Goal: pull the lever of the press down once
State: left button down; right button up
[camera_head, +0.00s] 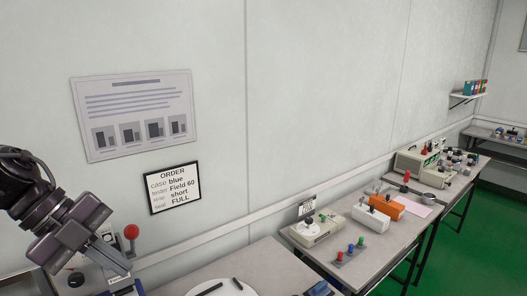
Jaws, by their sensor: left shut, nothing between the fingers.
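A device that looks like the press (92,280) stands at the lower left, largely hidden behind my left gripper. A lever with a red ball knob (131,232) rises beside it, with the knob up. My left gripper (108,252) is shut and empty, just left of the knob and a little lower in the picture. A gap shows between the gripper and the red knob; whether the gripper touches the lever's stem or the press body, I cannot tell. My right gripper is not in view.
A white round plate (222,288) with dark sticks lies on the near bench. Testers (318,232), white and orange boxes (384,207) and coloured knobs fill the benches to the right. An order sign (173,188) and a poster (133,115) hang on the wall behind.

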aim_at(131, 232)
jog(key=k+l, duration=0.85)
jog(key=k, duration=0.2)
